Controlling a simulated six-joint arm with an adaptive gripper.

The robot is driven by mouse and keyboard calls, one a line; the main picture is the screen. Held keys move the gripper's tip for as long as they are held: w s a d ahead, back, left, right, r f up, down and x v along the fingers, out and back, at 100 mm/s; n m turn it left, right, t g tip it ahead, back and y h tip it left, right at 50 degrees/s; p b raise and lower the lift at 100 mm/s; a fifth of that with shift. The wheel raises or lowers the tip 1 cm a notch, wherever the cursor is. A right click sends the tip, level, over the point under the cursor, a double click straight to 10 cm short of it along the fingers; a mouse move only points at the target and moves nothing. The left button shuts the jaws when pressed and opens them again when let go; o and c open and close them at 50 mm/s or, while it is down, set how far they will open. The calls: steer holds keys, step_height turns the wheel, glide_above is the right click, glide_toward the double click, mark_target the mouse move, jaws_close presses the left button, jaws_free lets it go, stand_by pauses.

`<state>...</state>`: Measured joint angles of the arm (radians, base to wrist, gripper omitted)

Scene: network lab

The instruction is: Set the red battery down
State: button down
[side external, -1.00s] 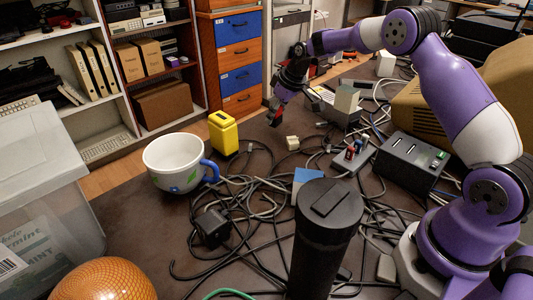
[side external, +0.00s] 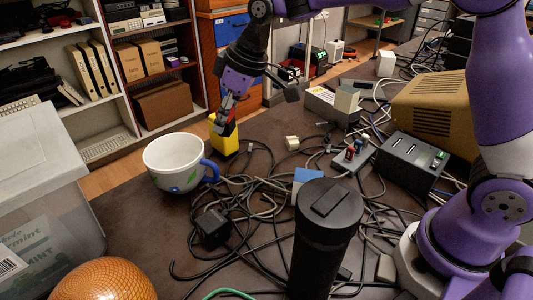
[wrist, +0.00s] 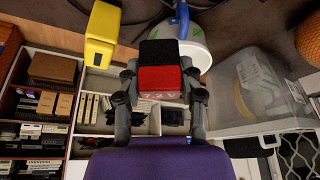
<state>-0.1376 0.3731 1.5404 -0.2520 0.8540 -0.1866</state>
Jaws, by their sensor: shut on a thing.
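The red battery (wrist: 160,79), red with a black end, sits between the two fingers of my gripper (wrist: 160,88) in the wrist view. In the side external view my gripper (side external: 226,112) points down beside and in front of the yellow battery-like block (side external: 224,140), and the red battery shows only as a small dark-red patch at the fingertips. My gripper is shut on it. The yellow block also shows in the wrist view (wrist: 102,35), to the left of the held battery and apart from it in that picture. I cannot tell how high the red battery is above the table.
A white mug (side external: 173,160) with a blue handle stands just left of the yellow block. Tangled black cables (side external: 255,195) cover the middle of the table. A black tumbler (side external: 323,240) stands in front. The dark table (side external: 125,215) is bare near the mug's front.

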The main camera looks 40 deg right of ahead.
steer(key=s+a+r+n+g+y, duration=0.1)
steer(key=s+a+r+n+g, duration=0.1)
steer(key=s+a+n, duration=0.55)
steer(key=s+a+r+n+g+y, duration=0.1)
steer(key=s+a+r+n+g, duration=0.2)
steer(key=s+a, duration=0.8)
steer(key=shift+n+t, duration=0.6)
steer(key=shift+n, duration=0.05)
steer(key=f, duration=0.4)
steer(key=s+d+f, duration=0.1)
steer(key=f, duration=0.3)
steer(key=s+f, duration=0.1)
steer(key=f, duration=0.3)
steer(key=shift+s+d+f, duration=0.1)
steer(key=shift+d+f, duration=0.25)
steer(key=shift+f, duration=2.65)
steer(key=shift+f, duration=0.1)
steer(key=shift+c, duration=2.3)
jaws_free()
